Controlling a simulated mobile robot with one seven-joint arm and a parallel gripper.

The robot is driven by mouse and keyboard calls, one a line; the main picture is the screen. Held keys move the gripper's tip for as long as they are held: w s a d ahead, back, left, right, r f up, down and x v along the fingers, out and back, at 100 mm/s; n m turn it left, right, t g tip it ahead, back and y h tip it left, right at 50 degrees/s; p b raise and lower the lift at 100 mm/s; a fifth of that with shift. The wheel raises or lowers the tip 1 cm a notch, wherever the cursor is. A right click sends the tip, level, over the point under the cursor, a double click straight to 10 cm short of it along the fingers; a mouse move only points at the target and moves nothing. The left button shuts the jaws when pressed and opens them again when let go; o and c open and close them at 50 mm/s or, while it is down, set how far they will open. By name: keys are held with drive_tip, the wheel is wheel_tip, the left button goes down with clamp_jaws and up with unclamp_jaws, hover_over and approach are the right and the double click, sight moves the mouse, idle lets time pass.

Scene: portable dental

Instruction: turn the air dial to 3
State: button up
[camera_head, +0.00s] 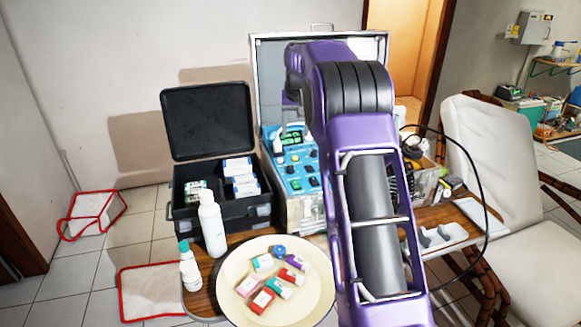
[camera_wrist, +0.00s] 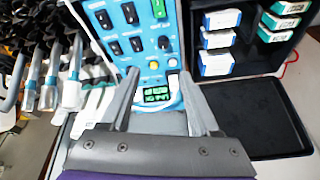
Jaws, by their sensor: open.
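The blue control panel (camera_head: 305,170) stands in an open silver case, partly behind my purple arm. It carries a lit green display (camera_head: 291,138), switches and small knobs; its labels are too small to read. In the wrist view the panel (camera_wrist: 143,50) shows a dark blue knob (camera_wrist: 164,42), a yellow knob (camera_wrist: 153,65), a white knob (camera_wrist: 172,62) and the display (camera_wrist: 157,95). I cannot tell which is the air dial or its setting. My gripper (camera_wrist: 159,76) is open and empty, its fingers spread over the display end of the panel. My fingertips are hidden in the head view.
An open black case (camera_head: 222,210) with boxes stands left of the panel. White bottles (camera_head: 212,225) and a round cream tray (camera_head: 240,295) with small coloured items are in front. Handpieces on hoses (camera_wrist: 60,75) hang beside the panel. A white chair (camera_head: 490,145) stands right.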

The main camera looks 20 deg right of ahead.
drive_tip(key=n, duration=0.2)
approach(290, 166)
drive_tip(key=shift+t, duration=0.3)
drive_tip(key=x, duration=0.8)
drive_tip(key=shift+s+f, duration=0.2)
drive_tip(key=shift+f, duration=0.15)
clamp_jaws()
